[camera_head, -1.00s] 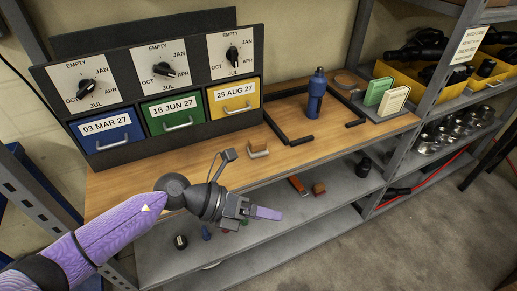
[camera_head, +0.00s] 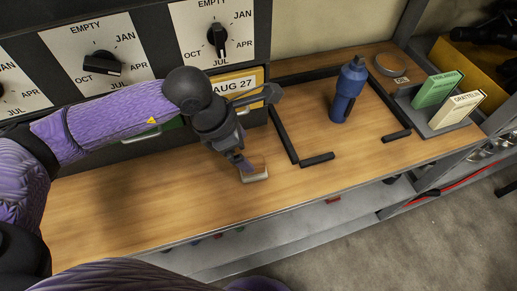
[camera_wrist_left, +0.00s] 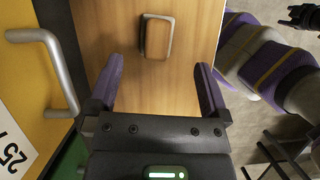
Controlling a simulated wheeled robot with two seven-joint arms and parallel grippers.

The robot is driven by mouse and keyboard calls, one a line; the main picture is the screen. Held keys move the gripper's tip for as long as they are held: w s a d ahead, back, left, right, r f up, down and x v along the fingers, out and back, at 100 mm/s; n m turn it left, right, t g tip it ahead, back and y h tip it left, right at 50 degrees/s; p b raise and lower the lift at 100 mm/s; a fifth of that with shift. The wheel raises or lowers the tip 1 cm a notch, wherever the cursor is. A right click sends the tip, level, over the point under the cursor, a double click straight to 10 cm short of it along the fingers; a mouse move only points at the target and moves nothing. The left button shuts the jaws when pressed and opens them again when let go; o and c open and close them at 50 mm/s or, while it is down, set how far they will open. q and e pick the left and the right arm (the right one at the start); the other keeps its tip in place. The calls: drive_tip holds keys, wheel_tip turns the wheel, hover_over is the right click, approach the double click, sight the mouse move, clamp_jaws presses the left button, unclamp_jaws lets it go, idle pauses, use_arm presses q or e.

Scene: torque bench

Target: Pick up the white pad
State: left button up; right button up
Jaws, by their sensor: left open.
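The white pad (camera_head: 255,175) lies on the wooden bench top, in front of the yellow drawer. It is a small block with a pale rim and a brownish upper face. In the left wrist view the pad (camera_wrist_left: 157,38) lies ahead of the fingertips, roughly centred between them. My left gripper (camera_head: 243,164) points down at the pad from above and partly covers it in the head view. Its two purple fingers stand apart with nothing between them, as the left wrist view shows (camera_wrist_left: 158,88). I cannot make out my right gripper.
The yellow drawer (camera_head: 252,102) with its handle (camera_wrist_left: 48,70) is close beside the left gripper. A black frame piece (camera_head: 317,160) and a blue bottle-like tool (camera_head: 348,92) stand to the right. Green and cream cards (camera_head: 455,112) are farther right. The bench front is clear.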

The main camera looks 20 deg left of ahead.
sight(252, 161)
use_arm(q)
drive_tip(key=x, duration=0.1)
drive_tip(key=b+x, duration=0.1)
drive_tip(key=x, duration=0.2)
drive_tip(key=shift+s+a+f, duration=0.1)
drive_tip(key=shift+s+f, duration=0.05)
drive_tip(key=shift+s, duration=0.1)
drive_tip(key=b+x, duration=0.1)
drive_tip(key=x, duration=0.1)
drive_tip(key=b+x, duration=0.1)
drive_tip(key=x, duration=0.1)
drive_tip(key=shift+w+a+f, duration=0.15)
drive_tip(key=shift+f, duration=0.25)
drive_tip(key=c, duration=1.2)
drive_tip(key=shift+c, duration=0.3)
use_arm(e)
drive_tip(key=shift+g, duration=0.3)
drive_tip(key=f, duration=0.1)
drive_tip(key=s+f, duration=0.2)
drive_tip(key=shift+s+d+f, duration=0.1)
drive_tip(key=shift+d+f, duration=0.05)
drive_tip(key=shift+d, duration=0.15)
